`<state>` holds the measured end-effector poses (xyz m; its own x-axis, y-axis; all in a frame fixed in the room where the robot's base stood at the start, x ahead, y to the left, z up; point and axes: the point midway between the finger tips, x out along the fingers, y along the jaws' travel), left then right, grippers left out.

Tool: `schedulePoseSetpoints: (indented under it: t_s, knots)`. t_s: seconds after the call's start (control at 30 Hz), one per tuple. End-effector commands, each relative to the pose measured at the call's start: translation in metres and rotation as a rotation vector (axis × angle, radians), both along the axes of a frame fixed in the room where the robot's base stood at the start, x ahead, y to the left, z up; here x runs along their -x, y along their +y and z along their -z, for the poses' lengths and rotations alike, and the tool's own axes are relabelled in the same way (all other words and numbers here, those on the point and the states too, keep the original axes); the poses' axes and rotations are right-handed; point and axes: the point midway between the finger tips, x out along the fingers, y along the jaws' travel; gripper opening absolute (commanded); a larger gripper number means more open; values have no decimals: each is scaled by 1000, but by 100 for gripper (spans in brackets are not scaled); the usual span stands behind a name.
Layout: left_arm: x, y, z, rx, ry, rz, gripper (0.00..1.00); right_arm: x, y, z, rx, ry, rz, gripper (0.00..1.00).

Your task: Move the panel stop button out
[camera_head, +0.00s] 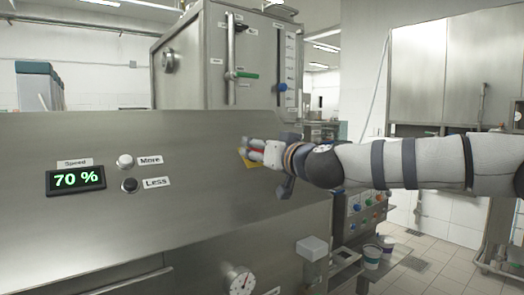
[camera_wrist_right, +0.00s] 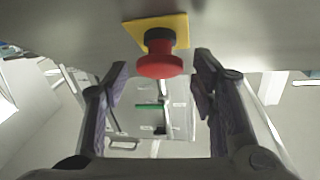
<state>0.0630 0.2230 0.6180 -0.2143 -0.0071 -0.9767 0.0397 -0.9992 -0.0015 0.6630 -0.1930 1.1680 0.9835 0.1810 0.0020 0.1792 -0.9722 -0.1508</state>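The stop button is a red mushroom knob (camera_wrist_right: 159,65) on a black collar, set on a yellow square plate (camera_wrist_right: 178,24) on the steel panel. In the head view the yellow plate (camera_head: 243,158) shows only in part, behind my right gripper (camera_head: 256,152). In the wrist view my right gripper (camera_wrist_right: 160,72) is open, with one finger on each side of the red knob and a clear gap on both sides. It does not visibly touch the knob. My left gripper is not in view.
The sloping steel panel (camera_head: 190,205) also carries a speed display (camera_head: 76,180) reading 70 %, a white More button (camera_head: 125,161) and a black Less button (camera_head: 130,185). A steel tank (camera_head: 200,60) stands behind. A gauge (camera_head: 240,281) sits below, and cups (camera_head: 372,256) stand lower right.

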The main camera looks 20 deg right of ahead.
Motion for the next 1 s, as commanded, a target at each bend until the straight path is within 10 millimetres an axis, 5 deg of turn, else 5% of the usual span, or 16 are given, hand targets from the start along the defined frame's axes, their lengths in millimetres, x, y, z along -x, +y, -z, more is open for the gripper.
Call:
schedulePoseSetpoints:
  t_s: [0.33,0.7,1.0]
  knots:
    - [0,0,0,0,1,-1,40,6,-2,0,1,0,1,56]
    - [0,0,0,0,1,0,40,95,-18,-1,0,-2,-1,56]
    - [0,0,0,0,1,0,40,119,-22,1,-1,0,1,56]
